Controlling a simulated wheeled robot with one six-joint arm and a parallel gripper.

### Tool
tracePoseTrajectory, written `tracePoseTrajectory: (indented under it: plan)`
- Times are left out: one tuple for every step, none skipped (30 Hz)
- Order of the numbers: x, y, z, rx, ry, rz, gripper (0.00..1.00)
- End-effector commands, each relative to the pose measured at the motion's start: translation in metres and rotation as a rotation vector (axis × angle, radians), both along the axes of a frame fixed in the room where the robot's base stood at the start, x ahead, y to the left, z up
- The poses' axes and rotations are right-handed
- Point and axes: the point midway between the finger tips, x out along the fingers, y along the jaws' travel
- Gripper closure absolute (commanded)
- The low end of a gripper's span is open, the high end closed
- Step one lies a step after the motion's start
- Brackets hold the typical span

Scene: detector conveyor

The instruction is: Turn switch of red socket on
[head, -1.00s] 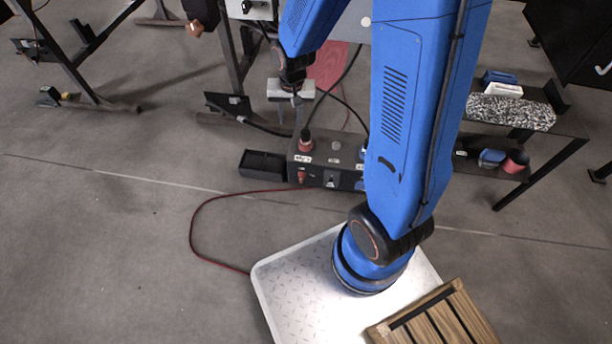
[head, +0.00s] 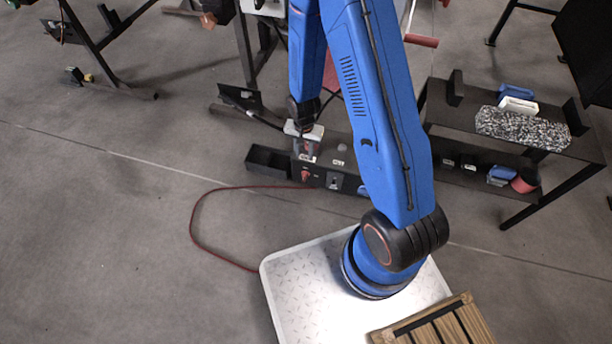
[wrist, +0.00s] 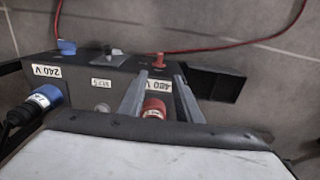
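A black socket box (head: 320,180) lies on the floor behind my base. Its red socket (wrist: 153,108), with a 480 V label beside it, shows in the wrist view. The red switch (wrist: 158,60) sits on the box's front edge; it also shows in the head view (head: 305,175). My gripper (wrist: 160,77) is open and empty, low over the box. Its two fingers appear on either side of the red socket, pointing towards the red switch. I cannot tell whether they touch anything. In the head view my gripper (head: 306,145) partly hides the red socket.
A blue switch (wrist: 67,47) and a grey switch (wrist: 115,52) share the box edge. A blue plug (wrist: 45,97) is at the 240 V socket. An empty black tray (head: 268,161) adjoins the box. A red cable (head: 200,215) curves over otherwise clear floor. A shelf (head: 450,125) stands right.

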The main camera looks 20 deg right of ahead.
Motion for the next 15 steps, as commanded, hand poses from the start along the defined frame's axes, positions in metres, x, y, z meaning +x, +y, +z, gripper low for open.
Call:
tracePoseTrajectory:
  plan:
    - [0.000, 0.000, -0.003, 0.000, 0.001, 0.000, 0.69]
    - [0.000, 0.000, -0.005, 0.000, 0.001, 0.000, 0.69]
    - [0.000, 0.000, -0.008, 0.000, 0.001, 0.000, 0.69]
    - [0.000, 0.000, -0.012, 0.000, 0.001, 0.000, 0.69]
    - [0.000, 0.000, -0.015, 0.000, 0.001, 0.000, 0.69]
    - [-0.001, 0.000, -0.020, 0.000, 0.003, 0.001, 0.69]
    - [-0.001, 0.000, -0.023, 0.000, 0.003, 0.001, 0.69]
    - [-0.001, 0.000, -0.027, 0.000, 0.003, 0.001, 0.69]
    - [-0.001, 0.000, -0.033, 0.000, 0.002, 0.001, 0.69]
    - [-0.001, 0.000, -0.036, 0.000, 0.003, 0.001, 0.69]
    - [-0.001, 0.000, -0.040, 0.000, 0.003, 0.001, 0.69]
    - [-0.001, 0.000, -0.045, 0.000, 0.003, 0.001, 0.69]
    - [-0.001, 0.000, -0.049, 0.000, 0.002, 0.001, 0.69]
    - [-0.001, 0.000, -0.053, 0.000, 0.003, 0.001, 0.69]
    - [-0.001, 0.000, -0.058, 0.000, 0.004, 0.001, 0.69]
